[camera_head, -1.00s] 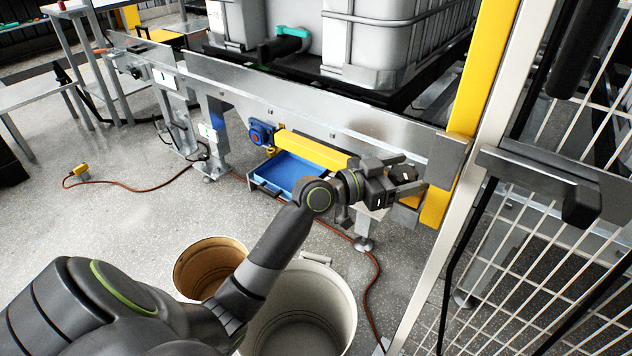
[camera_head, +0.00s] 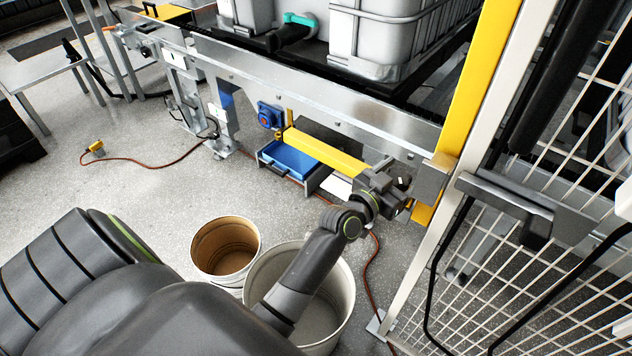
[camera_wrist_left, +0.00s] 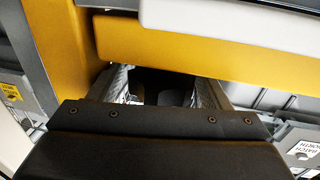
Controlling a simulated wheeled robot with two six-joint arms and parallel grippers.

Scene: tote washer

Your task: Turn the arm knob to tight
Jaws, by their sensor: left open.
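My left gripper (camera_head: 402,188) is at the right end of the yellow bar (camera_head: 325,152), close to the metal rail and the yellow post. In the left wrist view its two fingers (camera_wrist_left: 165,90) stand apart, below a yellow beam (camera_wrist_left: 200,48). A dark shape (camera_wrist_left: 172,86) lies between or behind them; I cannot tell whether it is the arm knob or whether the fingers touch it. No knob marking for tight can be read. My right gripper is not in view.
A blue tray (camera_head: 290,160) sits below. A mesh fence (camera_head: 540,270) is at right.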

